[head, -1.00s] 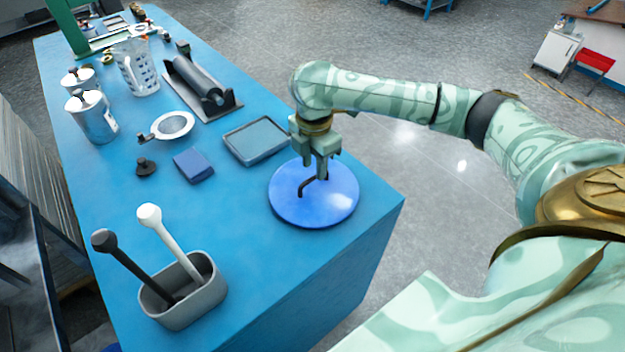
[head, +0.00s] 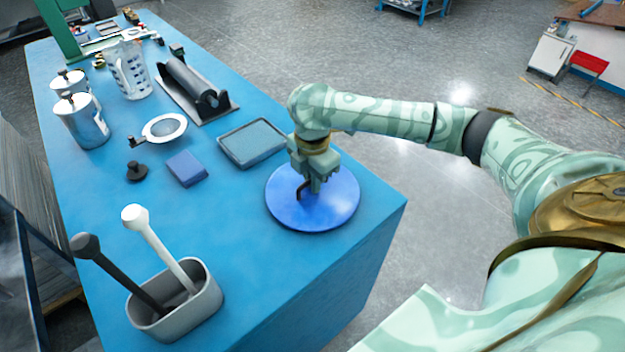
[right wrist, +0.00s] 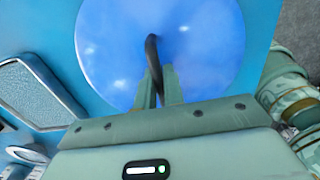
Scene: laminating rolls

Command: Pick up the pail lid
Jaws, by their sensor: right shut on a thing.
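The pail lid (head: 335,207) is a round, glossy blue disc with a dark curved handle (head: 300,188) on top. It is at the near right part of the blue table. My right gripper (head: 308,190) is above the lid and shut on its handle. In the right wrist view the fingers (right wrist: 159,88) close around the dark handle (right wrist: 152,52), with the lid (right wrist: 205,45) spread out beyond them. I cannot tell whether the lid touches the table. My left gripper is not in view.
A shallow grey tray (head: 221,152) lies close to the left of the lid. A blue block (head: 186,168), a black knob-shaped piece (head: 136,172) and a white ring-shaped strainer (head: 145,132) are further left. A grey holder (head: 205,305) with two ball-ended tools stands at the front.

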